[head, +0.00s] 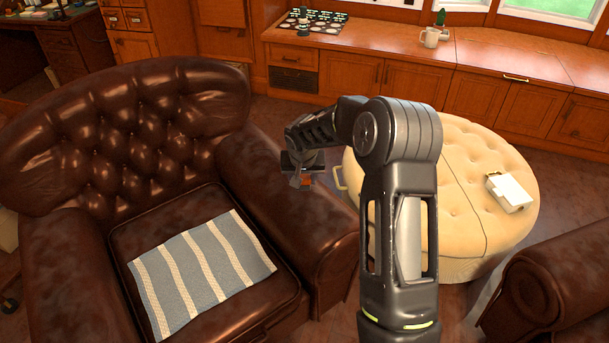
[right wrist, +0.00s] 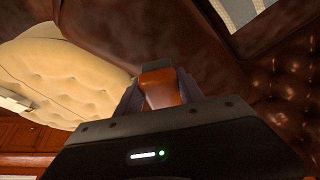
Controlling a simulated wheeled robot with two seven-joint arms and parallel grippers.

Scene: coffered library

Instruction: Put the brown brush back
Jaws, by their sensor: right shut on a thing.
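My right gripper (head: 303,181) hangs over the right armrest of the brown leather armchair, on the side near the round ottoman. It is shut on the brown brush (head: 307,183). In the right wrist view the brush (right wrist: 160,90) shows as an orange-brown piece with a dark end, between the two fingers of my right gripper (right wrist: 160,93). Much of the brush is hidden by the gripper. My left gripper is not in view.
The armchair (head: 110,130) has a grey-blue and cream striped cloth (head: 205,268) on its seat. The cream tufted ottoman (head: 470,165) carries a white box-like thing (head: 510,192). A second leather seat (head: 560,285) stands at the lower right.

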